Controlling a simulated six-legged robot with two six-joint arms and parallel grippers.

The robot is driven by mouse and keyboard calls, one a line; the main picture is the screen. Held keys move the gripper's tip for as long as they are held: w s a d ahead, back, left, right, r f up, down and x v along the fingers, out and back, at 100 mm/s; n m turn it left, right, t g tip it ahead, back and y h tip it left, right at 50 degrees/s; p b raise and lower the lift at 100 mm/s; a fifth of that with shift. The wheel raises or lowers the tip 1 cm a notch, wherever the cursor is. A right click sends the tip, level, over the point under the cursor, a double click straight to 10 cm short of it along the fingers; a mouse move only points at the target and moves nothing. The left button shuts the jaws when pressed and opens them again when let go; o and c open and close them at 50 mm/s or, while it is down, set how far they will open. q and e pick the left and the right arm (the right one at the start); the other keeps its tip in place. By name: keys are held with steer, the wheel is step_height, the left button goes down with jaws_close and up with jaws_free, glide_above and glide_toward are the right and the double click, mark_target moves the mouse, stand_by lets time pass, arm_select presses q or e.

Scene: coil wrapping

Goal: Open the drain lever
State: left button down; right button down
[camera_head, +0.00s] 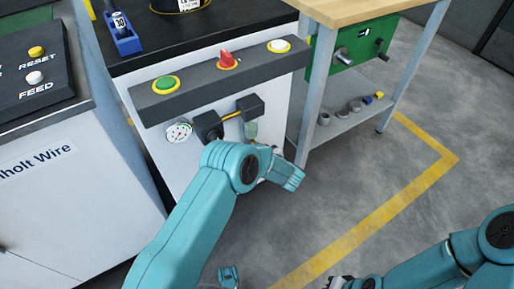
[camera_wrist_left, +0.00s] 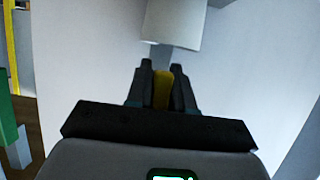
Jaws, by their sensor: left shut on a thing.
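The drain lever is a short yellow piece (camera_wrist_left: 163,92) in the left wrist view. It sits just below a pale grey cylinder (camera_wrist_left: 176,22) with a narrow grey stem. My left gripper (camera_wrist_left: 162,72) has its two dark fingers closed on either side of the lever. In the head view my left arm hides the lever and the fingers; a greyish bowl (camera_head: 251,130) shows just above the arm, under a black box on the white cabinet front. My right arm is at the lower right of the head view, its dark gripper parts (camera_head: 338,283) cut by the bottom edge.
The cabinet's control bar (camera_head: 205,85) carries a green button, a red switch and a white button. A round gauge (camera_head: 179,131) is left of the black boxes (camera_head: 208,126). A wood-topped bench (camera_head: 345,8) stands to the right. Grey floor with yellow lines is open at right.

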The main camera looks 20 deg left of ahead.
arm_select(q)
steer(key=shift+s, duration=0.1)
stand_by(0.4)
steer(key=c, duration=1.1)
jaws_free()
steer(key=shift+p+v, duration=2.35)
steer(key=shift+v, duration=5.8)
steer(key=shift+f, duration=0.1)
